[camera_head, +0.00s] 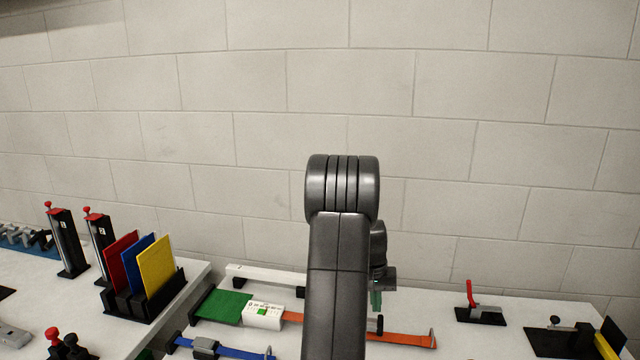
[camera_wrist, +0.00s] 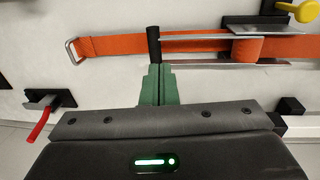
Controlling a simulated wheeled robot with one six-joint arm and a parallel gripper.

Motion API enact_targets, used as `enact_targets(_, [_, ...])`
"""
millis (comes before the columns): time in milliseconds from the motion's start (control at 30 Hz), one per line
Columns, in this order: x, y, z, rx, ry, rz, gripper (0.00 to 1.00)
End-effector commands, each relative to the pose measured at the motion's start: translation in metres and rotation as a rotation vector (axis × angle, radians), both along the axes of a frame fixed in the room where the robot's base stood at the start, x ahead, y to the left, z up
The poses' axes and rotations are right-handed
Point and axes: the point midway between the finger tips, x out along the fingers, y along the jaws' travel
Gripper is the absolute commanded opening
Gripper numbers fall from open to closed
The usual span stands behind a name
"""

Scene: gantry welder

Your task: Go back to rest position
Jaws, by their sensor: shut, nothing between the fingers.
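My gripper (camera_wrist: 157,84) shows in the wrist view as two green fingers held together with nothing between them. Its tips are close to a black upright peg (camera_wrist: 154,44) beside the orange strap (camera_wrist: 110,46); I cannot tell whether they touch. In the head view my arm rises in the middle and hides part of the table, and the gripper (camera_head: 376,302) hangs just right of it, over the table near the orange strap (camera_head: 408,337).
The white table holds a green mat (camera_head: 222,306), a white device (camera_head: 263,316), a blue strap (camera_head: 237,353) and a red-handled clamp (camera_head: 480,312). Red, blue and yellow plates (camera_head: 158,270) stand in a black rack at left. A block wall (camera_head: 240,120) stands behind.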

Motion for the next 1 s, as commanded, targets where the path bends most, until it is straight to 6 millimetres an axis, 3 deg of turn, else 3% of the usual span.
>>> enact_targets(300, [0.005,0.024,0.022,-0.205,0.041,0.005,0.0])
enact_targets(700, [0.01,0.047,0.097,-0.201,0.034,0.0,0.0])
enact_targets(1000, [0.012,0.058,0.131,-0.2,0.038,-0.001,0.0])
